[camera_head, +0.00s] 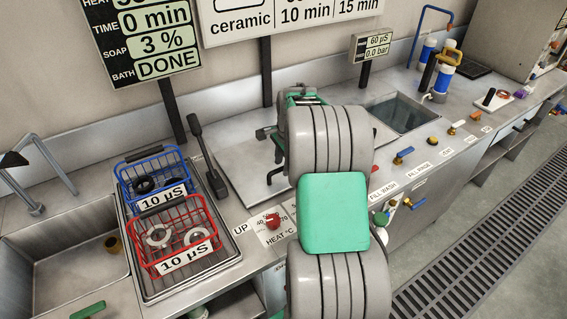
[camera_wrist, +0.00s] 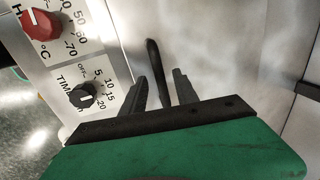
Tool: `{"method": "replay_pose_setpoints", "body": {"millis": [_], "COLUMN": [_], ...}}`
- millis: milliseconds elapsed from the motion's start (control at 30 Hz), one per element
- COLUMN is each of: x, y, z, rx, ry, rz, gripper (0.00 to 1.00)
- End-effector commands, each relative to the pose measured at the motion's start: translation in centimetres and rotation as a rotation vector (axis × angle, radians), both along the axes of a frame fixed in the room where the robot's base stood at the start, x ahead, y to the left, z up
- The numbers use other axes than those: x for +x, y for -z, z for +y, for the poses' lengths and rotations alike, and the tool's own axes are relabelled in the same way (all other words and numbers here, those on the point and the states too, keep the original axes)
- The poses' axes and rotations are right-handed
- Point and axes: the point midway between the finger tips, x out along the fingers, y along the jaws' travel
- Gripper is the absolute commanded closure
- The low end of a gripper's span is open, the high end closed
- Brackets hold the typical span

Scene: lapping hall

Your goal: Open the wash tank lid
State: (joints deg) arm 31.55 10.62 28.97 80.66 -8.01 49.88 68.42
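The wash tank lid (camera_head: 238,172) is a flat steel plate lying level, shut, in the middle of the counter; my arm hides its right part. Its steel surface (camera_wrist: 235,55) also fills the right of the wrist view. A dark bar handle (camera_wrist: 153,58) rises there between the fingers of my gripper (camera_wrist: 160,76). The fingers stand apart, one on each side of the bar, with narrow gaps; I cannot tell whether either touches it. In the head view my arm mostly hides the gripper.
A red basket (camera_head: 181,238) and a blue basket (camera_head: 150,176) stand on a tray left of the lid, with a black upright lever (camera_head: 206,155) close by. A red heat knob (camera_head: 272,221) and timer knob (camera_wrist: 83,96) are on the front panel. An open water-filled tank (camera_head: 402,112) lies right.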

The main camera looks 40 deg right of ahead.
Motion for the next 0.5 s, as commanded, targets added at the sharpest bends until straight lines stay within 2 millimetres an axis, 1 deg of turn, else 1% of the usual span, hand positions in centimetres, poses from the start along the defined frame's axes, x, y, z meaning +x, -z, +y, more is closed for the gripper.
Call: {"method": "replay_pose_setpoints", "body": {"millis": [100, 267, 500], "x": [0.09, 0.08, 0.09], "y": [0.34, 0.32, 0.29], "z": [0.00, 0.02, 0.03], "rx": [0.000, 0.000, 0.000], "ry": [-0.001, -0.002, -0.002], "rz": [0.000, -0.001, -0.001], "gripper": [0.64, 0.64, 0.84]}}
